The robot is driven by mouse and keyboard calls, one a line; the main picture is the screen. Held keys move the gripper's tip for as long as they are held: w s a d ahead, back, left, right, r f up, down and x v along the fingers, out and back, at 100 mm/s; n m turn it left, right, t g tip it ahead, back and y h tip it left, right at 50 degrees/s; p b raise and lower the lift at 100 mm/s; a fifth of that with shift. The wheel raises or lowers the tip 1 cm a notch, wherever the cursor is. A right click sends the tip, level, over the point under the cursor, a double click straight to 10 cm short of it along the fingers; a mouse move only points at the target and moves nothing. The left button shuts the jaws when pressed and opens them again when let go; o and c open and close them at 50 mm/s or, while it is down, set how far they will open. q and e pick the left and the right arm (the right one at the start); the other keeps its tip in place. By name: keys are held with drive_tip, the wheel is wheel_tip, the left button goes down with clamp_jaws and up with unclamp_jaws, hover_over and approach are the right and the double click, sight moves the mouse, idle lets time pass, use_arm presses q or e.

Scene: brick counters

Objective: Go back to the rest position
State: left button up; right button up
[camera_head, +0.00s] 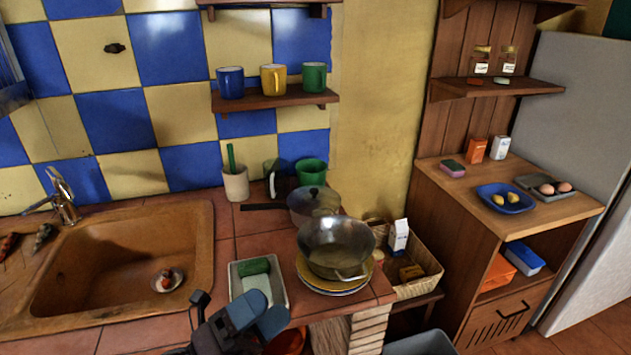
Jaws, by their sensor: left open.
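My left gripper (238,312) shows at the bottom centre, dark grey with blue-grey parts. It is open, and I see nothing held in it. It appears in front of the counter's near edge, just below a grey metal tray (284,293) in the picture. A green item (254,267) lies in the tray. The gripper hides part of the tray's near side and part of a reddish round thing (288,341) below. My right gripper is not in view.
A brown sink (128,240) with a faucet (62,195) is at left. A metal bowl (336,247) sits on stacked plates (305,278), near a pan (300,205). A basket (425,263) and wooden shelf unit (455,205) stand right. Clear floor (590,335) shows bottom right.

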use_arm(q)
drive_tip(key=a+f+n+t+y, duration=0.6)
drive_tip(key=a+f+n+y, duration=0.9)
drive_tip(key=n, duration=0.7)
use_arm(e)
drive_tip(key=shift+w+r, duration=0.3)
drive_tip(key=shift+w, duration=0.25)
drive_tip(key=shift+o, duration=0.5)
use_arm(q)
drive_tip(key=s+a+f+n+g+y, duration=0.2)
drive_tip(key=s+f+n+g, duration=0.1)
drive_tip(key=s+f+n, duration=0.1)
drive_tip(key=s+a+f+n+g+y, duration=0.3)
drive_tip(key=s+f+n, duration=0.2)
drive_tip(key=s+f, duration=0.2)
wheel_tip(320, 180, down, 2)
drive_tip(key=shift+a+f+g, duration=0.2)
drive_tip(key=shift+f+g, duration=0.05)
drive_tip(key=shift+g, duration=0.05)
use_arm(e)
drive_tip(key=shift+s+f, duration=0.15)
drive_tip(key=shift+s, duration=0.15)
